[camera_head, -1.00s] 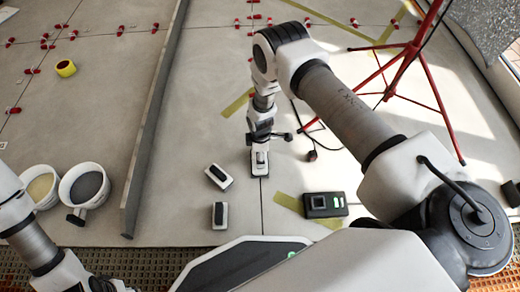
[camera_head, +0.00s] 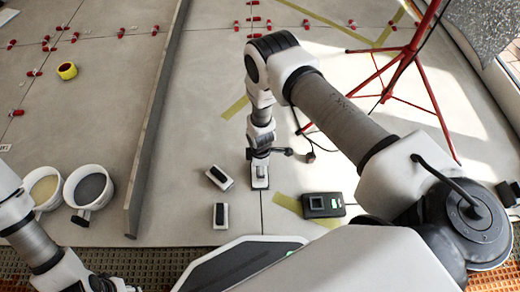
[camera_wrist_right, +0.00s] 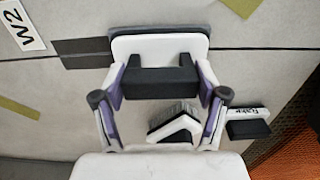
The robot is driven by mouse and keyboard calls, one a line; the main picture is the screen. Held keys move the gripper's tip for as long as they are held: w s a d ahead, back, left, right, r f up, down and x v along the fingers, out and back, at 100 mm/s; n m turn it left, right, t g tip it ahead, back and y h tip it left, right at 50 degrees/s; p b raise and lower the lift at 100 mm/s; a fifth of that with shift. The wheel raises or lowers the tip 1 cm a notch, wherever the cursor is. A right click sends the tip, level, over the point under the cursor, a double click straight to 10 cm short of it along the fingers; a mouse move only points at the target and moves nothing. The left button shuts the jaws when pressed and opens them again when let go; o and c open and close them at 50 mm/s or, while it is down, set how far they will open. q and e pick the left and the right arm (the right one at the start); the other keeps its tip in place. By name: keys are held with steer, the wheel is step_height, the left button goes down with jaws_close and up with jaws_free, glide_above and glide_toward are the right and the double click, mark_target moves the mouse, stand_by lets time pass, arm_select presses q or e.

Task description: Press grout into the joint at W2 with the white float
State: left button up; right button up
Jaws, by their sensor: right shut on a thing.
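The white float (camera_wrist_right: 160,48) has a black block handle (camera_wrist_right: 160,82), and my right gripper (camera_wrist_right: 160,100) is shut on that handle. In the head view the float (camera_head: 259,184) is at the floor, under my right gripper (camera_head: 260,168), over a thin tile joint. In the right wrist view the W2 label (camera_wrist_right: 20,27) lies at upper left. A dark grey strip (camera_wrist_right: 84,53) lies along the joint between the label and the float, and runs up to the float's edge. Whether the float touches the floor is unclear. My left arm shows at lower left; its fingertips are not visible.
Two white tools with black handles lie left of the float, one (camera_head: 219,178) tilted and one (camera_head: 221,215) nearer. Two buckets (camera_head: 88,187) stand left of a long grey rail (camera_head: 155,120). A black device (camera_head: 323,205) and a red tripod (camera_head: 408,55) stand right.

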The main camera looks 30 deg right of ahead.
steer(key=shift+s+a, duration=0.25)
steer(key=shift+s, duration=0.35)
steer(key=shift+s+a+f+b, duration=0.2)
steer(key=shift+s+b, duration=0.05)
steer(key=shift+b, duration=0.3)
steer(key=shift+s+a+r+b, duration=0.1)
steer(key=shift+s+a+b, duration=0.15)
steer(key=shift+s+b, duration=0.4)
steer(key=shift+r, duration=0.15)
